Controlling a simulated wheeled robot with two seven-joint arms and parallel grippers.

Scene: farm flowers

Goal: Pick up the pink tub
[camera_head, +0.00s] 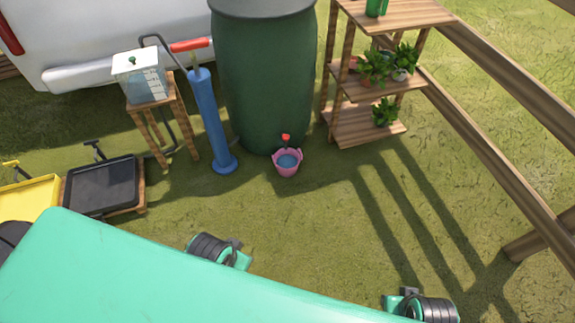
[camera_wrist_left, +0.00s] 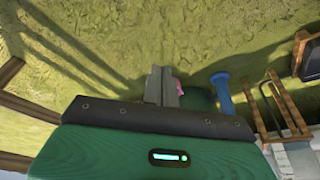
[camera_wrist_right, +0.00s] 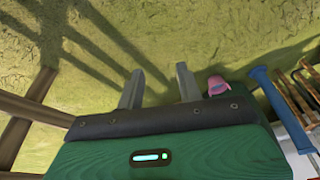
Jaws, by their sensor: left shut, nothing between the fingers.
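The pink tub (camera_head: 287,167) stands on the grass at the foot of the dark green barrel, with blue inside and a small red piece above its rim. In the right wrist view the tub (camera_wrist_right: 216,86) shows just right of the fingers. In the left wrist view only a sliver of the tub (camera_wrist_left: 178,86) shows beside the fingers, the rest hidden. My left gripper (camera_wrist_left: 162,84) is shut and empty. My right gripper (camera_wrist_right: 158,84) is open, its fingers apart with only grass showing between them. Neither gripper touches the tub.
The green barrel (camera_head: 266,80) stands behind the tub. A blue pump (camera_head: 211,125) stands to its left, by a wooden stool (camera_head: 181,118). A plant shelf (camera_head: 365,128) is at the right, near a wooden fence (camera_head: 490,125). Grass in front of the tub is clear.

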